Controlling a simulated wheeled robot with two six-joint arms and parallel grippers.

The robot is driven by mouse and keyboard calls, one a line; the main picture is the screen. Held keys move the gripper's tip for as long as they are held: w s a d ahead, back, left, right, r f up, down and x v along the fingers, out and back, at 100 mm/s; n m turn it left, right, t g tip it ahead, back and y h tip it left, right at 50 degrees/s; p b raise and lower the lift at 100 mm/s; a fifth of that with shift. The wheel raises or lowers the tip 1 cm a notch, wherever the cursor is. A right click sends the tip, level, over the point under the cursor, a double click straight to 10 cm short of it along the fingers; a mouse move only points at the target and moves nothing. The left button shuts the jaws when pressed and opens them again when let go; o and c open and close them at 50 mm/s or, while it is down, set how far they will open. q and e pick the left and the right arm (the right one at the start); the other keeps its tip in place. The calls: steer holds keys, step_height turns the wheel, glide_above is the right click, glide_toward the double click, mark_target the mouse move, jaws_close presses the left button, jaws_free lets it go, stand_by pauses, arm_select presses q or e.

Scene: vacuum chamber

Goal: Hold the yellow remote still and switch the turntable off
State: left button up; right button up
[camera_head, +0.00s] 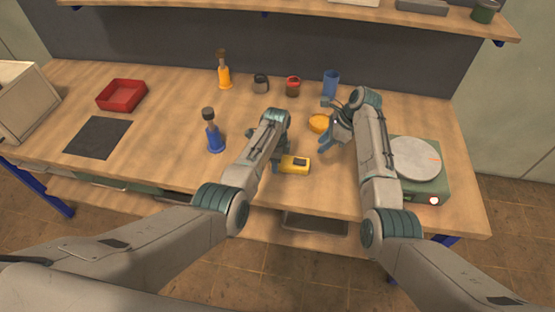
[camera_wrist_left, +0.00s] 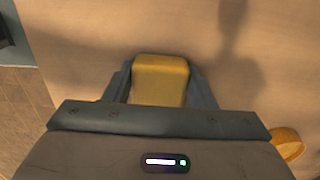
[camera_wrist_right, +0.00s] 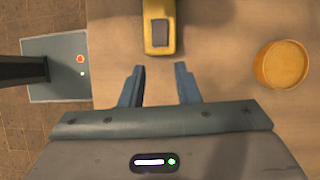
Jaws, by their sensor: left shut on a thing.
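The yellow remote (camera_head: 297,165) lies on the bench near its front edge, with a dark panel on its top. My left gripper (camera_head: 279,161) is shut on its left end; in the left wrist view the remote (camera_wrist_left: 160,80) sits between both fingers. My right gripper (camera_head: 326,142) is open and empty, to the right of the remote and above the bench. In the right wrist view the remote (camera_wrist_right: 159,27) is ahead of the open fingers (camera_wrist_right: 158,84), apart from them. The turntable (camera_head: 440,185) has a pale round disc and a glowing red-white light; my right arm partly covers it.
An orange bowl (camera_head: 318,123) is close to my right gripper. A blue cup (camera_head: 331,82), dark small pots and an orange-based tool (camera_head: 224,72) stand behind. A blue-based tool (camera_head: 213,135) stands left of my left arm. A red tray (camera_head: 122,95) is farther left.

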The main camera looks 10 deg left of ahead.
steer(key=shift+n, duration=0.4)
jaws_close()
steer(key=n+y, duration=0.1)
steer(key=n, duration=1)
steer(key=s+d+r+n+y, duration=0.1)
steer(key=n+y, duration=0.1)
steer(key=n, duration=1)
steer(key=d+r+n+y, duration=0.1)
steer(key=n+y, duration=0.1)
steer(key=n, duration=0.9)
steer(key=shift+s+d+r+n+t, duration=0.15)
steer(key=shift+d+r+n+t, duration=0.15)
steer(key=shift+n, duration=0.1)
steer(key=shift+a, duration=0.1)
